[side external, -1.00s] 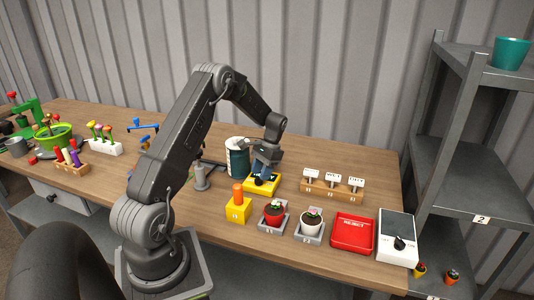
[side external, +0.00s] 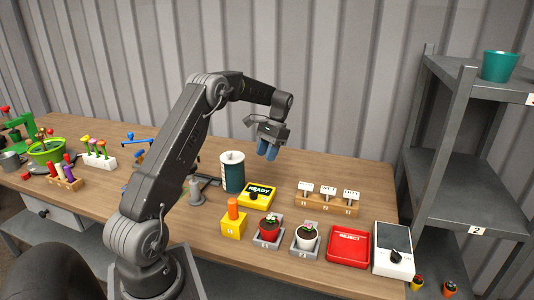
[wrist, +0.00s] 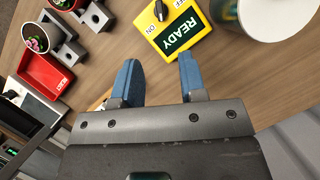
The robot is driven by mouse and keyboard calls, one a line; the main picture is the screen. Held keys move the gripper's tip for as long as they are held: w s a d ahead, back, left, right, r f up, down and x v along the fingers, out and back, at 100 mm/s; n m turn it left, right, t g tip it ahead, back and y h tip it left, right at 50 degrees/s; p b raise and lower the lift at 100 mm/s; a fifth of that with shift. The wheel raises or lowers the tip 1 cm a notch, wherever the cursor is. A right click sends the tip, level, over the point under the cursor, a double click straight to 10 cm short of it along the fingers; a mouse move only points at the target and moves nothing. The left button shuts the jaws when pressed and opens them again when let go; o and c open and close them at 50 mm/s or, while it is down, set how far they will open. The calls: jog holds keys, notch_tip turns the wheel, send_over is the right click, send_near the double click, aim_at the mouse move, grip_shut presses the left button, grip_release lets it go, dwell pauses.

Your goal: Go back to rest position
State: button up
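My gripper (side external: 267,151) has blue fingers and hangs in the air above the back of the wooden table. In the wrist view the two blue fingers (wrist: 160,82) are apart with nothing between them, so it is open and empty. Below it is a yellow box (side external: 256,197) with a green READY label and a black knob. The box also shows in the wrist view (wrist: 158,44), beyond the fingertips, with the knob beside an OFF/ON marking.
A white-and-teal cylinder (side external: 232,172) stands left of the box. A red REJECT tray (side external: 348,246), a white switch box (side external: 393,250), two potted plants in grey holders and a wooden rack with white tags (side external: 327,198) are nearby. A grey shelf (side external: 468,160) stands at the right.

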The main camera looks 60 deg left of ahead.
jog(key=s+d+r+m+t+y, duration=0.1)
jog(key=s+d+r+t, duration=0.1)
jog(key=d+r, duration=0.65)
jog(key=s+d+r+m+t+y, duration=0.1)
jog(key=s+d+r+t, duration=0.3)
jog(key=d, duration=0.7)
jog(key=s+d+t, duration=0.4)
jog(key=s+d, duration=0.9)
jog(key=s, duration=0.1)
jog(key=shift+d+r+m+h, duration=0.3)
jog(key=shift+d+m+h, duration=0.1)
